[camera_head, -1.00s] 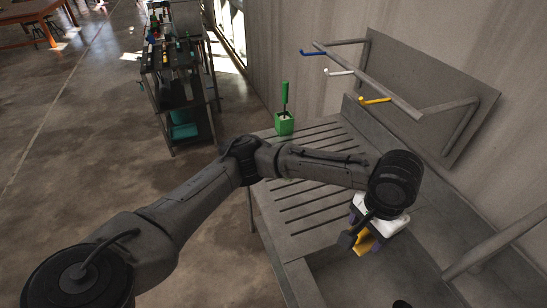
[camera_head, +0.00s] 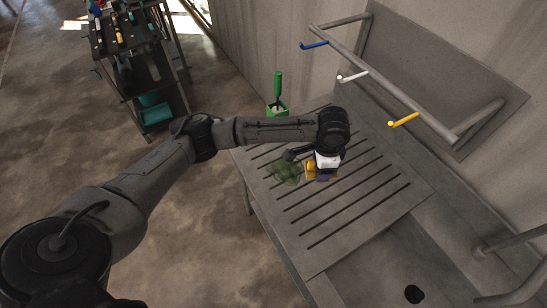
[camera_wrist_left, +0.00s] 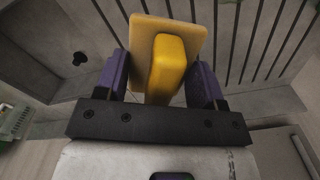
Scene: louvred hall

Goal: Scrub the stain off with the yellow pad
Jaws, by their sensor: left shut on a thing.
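My left gripper (camera_head: 322,176) is shut on the yellow pad (camera_head: 310,170). The left wrist view shows the pad (camera_wrist_left: 143,35) by its raised grip between two purple fingers, with its flat plate pointing away from me. The stain, a mottled green patch (camera_head: 285,172), lies on the slotted metal drainboard (camera_head: 318,262), just left of the pad in the head view. Whether the pad touches the drainboard is hard to tell. The stain is not visible in the left wrist view. My right gripper is in neither view.
A green holder with a green-handled brush (camera_head: 277,92) stands at the drainboard's far end. A wall rail (camera_head: 385,85) with blue, white and yellow hooks hangs behind. The sink basin with its drain hole (camera_head: 413,294) lies at lower right. A loaded shelf cart (camera_head: 140,70) stands beyond.

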